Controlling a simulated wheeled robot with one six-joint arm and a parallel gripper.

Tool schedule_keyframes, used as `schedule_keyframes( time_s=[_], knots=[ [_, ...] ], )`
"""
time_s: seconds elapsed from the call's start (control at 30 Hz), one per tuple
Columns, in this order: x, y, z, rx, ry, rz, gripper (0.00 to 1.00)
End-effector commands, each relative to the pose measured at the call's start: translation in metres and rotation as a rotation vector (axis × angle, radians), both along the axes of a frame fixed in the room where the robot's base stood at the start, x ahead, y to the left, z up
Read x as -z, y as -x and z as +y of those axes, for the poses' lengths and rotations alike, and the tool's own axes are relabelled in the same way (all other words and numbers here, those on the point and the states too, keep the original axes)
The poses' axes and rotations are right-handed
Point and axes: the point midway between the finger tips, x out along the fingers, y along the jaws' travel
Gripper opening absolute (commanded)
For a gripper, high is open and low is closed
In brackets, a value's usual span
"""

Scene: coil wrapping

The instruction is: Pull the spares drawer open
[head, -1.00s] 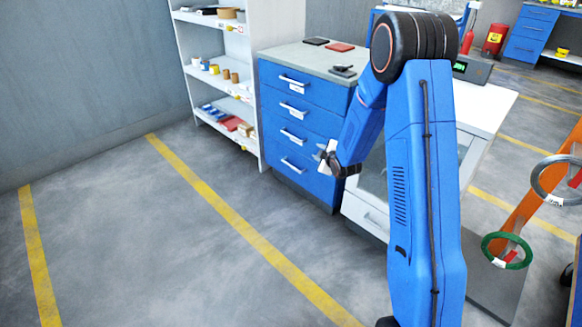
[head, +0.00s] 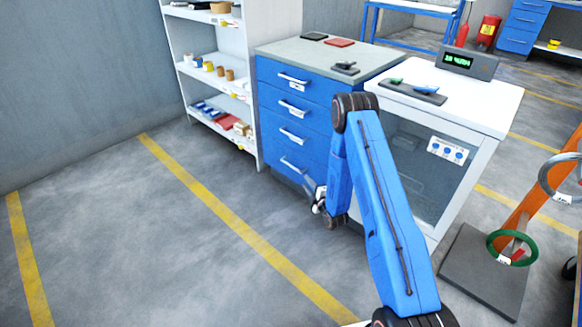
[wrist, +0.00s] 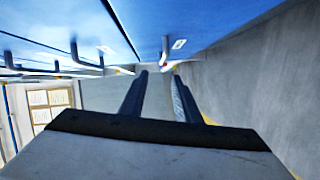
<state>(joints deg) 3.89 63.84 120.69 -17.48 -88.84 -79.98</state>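A blue drawer cabinet (head: 340,92) stands left of centre in the head view, with several drawers stacked one above another, each with a bar handle. The drawer fronts look flush and shut. Small white labels show, but I cannot read which one says spares. My gripper (head: 316,200) is low, in front of the lower right part of the cabinet, close to the bottom drawer (head: 283,152). In the wrist view my gripper (wrist: 160,77) is open with nothing between its fingers. Blue drawer fronts (wrist: 200,22) and bar handles (wrist: 76,56) lie above and left of the fingers, apart from them.
A white bench unit (head: 480,112) with a glass front and a display stands right of the cabinet. White shelves (head: 243,60) stand left. An orange stand (head: 528,200) with coils is at the right. The floor (head: 150,240) before the cabinet is clear.

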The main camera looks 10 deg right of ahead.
Motion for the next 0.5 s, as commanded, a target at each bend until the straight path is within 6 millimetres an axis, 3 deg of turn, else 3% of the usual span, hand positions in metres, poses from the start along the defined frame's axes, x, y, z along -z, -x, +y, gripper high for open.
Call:
schedule_keyframes(
  time_s=[0.1, 0.27, 0.5],
  knots=[
    [0.011, 0.005, 0.001, -0.004, 0.008, -0.017, 0.3],
    [0.014, 0.001, 0.002, -0.006, 0.013, -0.026, 0.3],
    [0.016, -0.03, 0.011, -0.007, 0.012, -0.027, 0.3]
  ],
)
